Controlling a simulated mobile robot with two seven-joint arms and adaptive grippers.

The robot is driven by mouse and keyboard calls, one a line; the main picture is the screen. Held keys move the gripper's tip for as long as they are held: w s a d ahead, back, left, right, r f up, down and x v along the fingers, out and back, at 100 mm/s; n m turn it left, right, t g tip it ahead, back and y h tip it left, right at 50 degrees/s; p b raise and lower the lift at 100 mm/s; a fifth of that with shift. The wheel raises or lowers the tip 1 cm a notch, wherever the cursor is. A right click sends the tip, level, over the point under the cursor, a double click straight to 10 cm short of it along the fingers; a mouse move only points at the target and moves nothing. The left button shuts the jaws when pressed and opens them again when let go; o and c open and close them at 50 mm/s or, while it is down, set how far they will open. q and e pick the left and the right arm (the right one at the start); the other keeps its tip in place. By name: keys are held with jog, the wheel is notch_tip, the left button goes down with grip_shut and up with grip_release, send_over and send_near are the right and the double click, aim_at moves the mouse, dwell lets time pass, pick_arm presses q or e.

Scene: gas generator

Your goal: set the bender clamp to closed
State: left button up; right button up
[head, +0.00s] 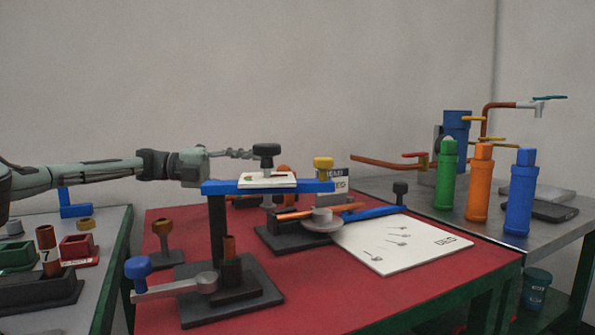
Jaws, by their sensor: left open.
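On the red table, a bender-like device has a dark base (265,238), a grey disc (322,222), an orange-brown pipe (300,213) and a blue handle (372,213) pointing right. I cannot tell for sure which part is its clamp, or whether that is closed. My left gripper (245,153) reaches in from the left, open, just left of a dark knob (266,150) above a blue crossbar (225,187). Whether it touches the knob is unclear. My right gripper is not in view.
The blue crossbar stands on a dark post (217,230) and carries a yellow knob (323,163). In front is a fixture with a blue-knobbed grey lever (175,287). A white sheet (405,247) lies right. Green (447,180), orange (480,190) and blue (520,195) cylinders stand beyond.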

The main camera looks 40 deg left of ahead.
pick_arm(q)
jog(key=x, duration=0.7)
jog(key=shift+d+r+b, duration=0.1)
jog(key=shift+d+b, duration=0.1)
jog(key=shift+b, duration=0.15)
jog(key=shift+c, duration=0.3)
grip_shut()
